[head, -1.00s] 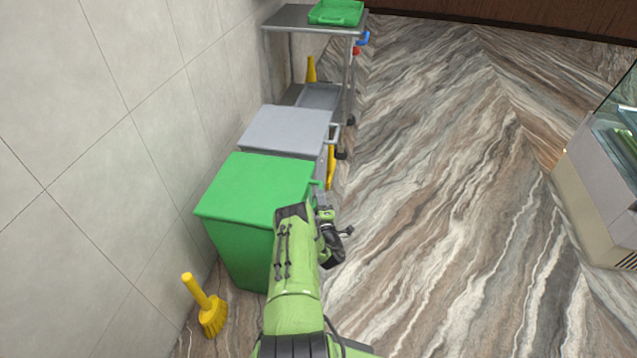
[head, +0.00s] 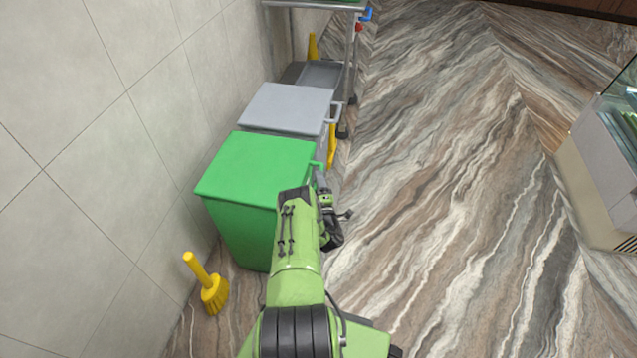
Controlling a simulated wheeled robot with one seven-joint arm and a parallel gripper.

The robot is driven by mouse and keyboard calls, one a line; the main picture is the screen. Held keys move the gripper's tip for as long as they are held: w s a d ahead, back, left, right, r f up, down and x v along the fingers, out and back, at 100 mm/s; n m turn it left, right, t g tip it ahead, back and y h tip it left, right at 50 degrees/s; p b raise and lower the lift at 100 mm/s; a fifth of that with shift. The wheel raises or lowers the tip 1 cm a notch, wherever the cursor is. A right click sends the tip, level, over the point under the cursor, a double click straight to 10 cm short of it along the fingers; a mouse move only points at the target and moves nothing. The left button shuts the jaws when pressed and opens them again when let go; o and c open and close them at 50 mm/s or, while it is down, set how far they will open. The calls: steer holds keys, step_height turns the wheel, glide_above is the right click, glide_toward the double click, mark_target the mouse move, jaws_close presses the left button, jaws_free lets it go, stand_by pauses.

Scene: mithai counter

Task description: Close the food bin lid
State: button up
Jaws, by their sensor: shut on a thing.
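The green food bin (head: 240,225) stands against the wall. Its green lid (head: 255,165) lies flat across the top and looks closed. A small green handle (head: 316,165) sticks out from the lid's right edge. My gripper (head: 320,178) is at this handle, on the bin's right side, and is shut on it. The fingertips are small and partly hidden behind my arm. My arm also covers the bin's front right corner.
A grey lidded bin (head: 288,106) stands right behind the green one. A metal trolley (head: 313,75) is beyond it. A yellow brush (head: 211,289) is on the floor at the left. A display counter (head: 600,175) stands far right. The marbled floor between is clear.

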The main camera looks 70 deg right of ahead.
steer(key=shift+f, duration=0.1)
steer(key=r+p+v, duration=0.1)
steer(key=p+v, duration=0.4)
steer(key=v, duration=0.7)
steer(key=shift+f+p, duration=0.35)
steer(key=shift+p, duration=0.05)
steer(key=shift+s, duration=0.15)
